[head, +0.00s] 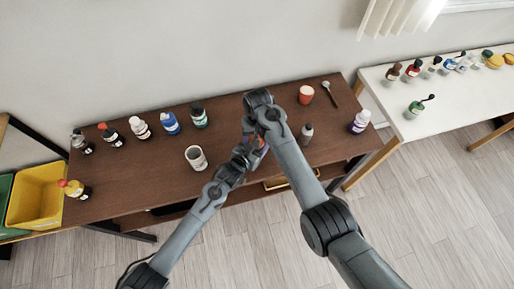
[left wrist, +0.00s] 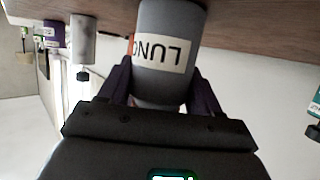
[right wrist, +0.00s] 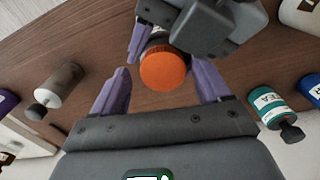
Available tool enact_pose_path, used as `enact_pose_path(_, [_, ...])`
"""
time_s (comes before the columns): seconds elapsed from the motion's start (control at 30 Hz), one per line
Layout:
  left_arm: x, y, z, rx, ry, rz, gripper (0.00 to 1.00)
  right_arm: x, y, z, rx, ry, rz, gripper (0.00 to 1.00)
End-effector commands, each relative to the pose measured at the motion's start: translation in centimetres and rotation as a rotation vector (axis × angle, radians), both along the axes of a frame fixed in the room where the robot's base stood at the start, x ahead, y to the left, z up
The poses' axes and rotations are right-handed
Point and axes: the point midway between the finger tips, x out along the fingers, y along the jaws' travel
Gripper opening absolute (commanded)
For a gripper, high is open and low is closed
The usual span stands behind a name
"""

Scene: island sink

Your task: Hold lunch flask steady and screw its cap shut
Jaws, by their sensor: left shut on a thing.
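The lunch flask (left wrist: 165,50) is a grey cylinder with a white label whose visible letters read LUN. My left gripper (left wrist: 160,88) is shut around its side, with a finger on each side. The flask stands at the brown table. The orange cap (right wrist: 163,68) sits at the top of the flask in the right wrist view. My right gripper (right wrist: 160,72) is open above it, with one finger on each side and gaps between fingers and cap. How far the cap is threaded cannot be told. In the head view my arms hide most of the flask.
On the brown table (head: 130,175) a white mug (head: 196,158) stands left of my grippers. A red cup (head: 306,94), a spoon (head: 330,93) and a grey bottle (head: 306,134) are to the right. Several bottles line the back left. A yellow bin (head: 36,192) stands at the left.

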Motion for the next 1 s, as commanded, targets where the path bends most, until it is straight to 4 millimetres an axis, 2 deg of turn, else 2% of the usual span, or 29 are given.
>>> enact_pose_path(0.33, [-0.2,-0.4,0.0,0.000,0.000,-0.009,0.00,-0.2,0.4,-0.1,0.003,0.001,0.006,0.82])
enact_pose_path(0.47, [-0.2,-0.4,0.0,-0.001,-0.001,-0.009,0.00,-0.2,0.4,0.5,0.004,0.001,0.006,0.82])
enact_pose_path(0.57, [-0.1,-0.4,0.0,-0.001,0.000,-0.007,0.00,-0.1,0.4,1.7,0.004,-0.001,0.005,0.82])
enact_pose_path(1.0, [-0.1,-0.2,0.0,-0.001,0.000,-0.004,0.00,0.0,0.2,9.4,0.002,-0.003,0.003,0.82])
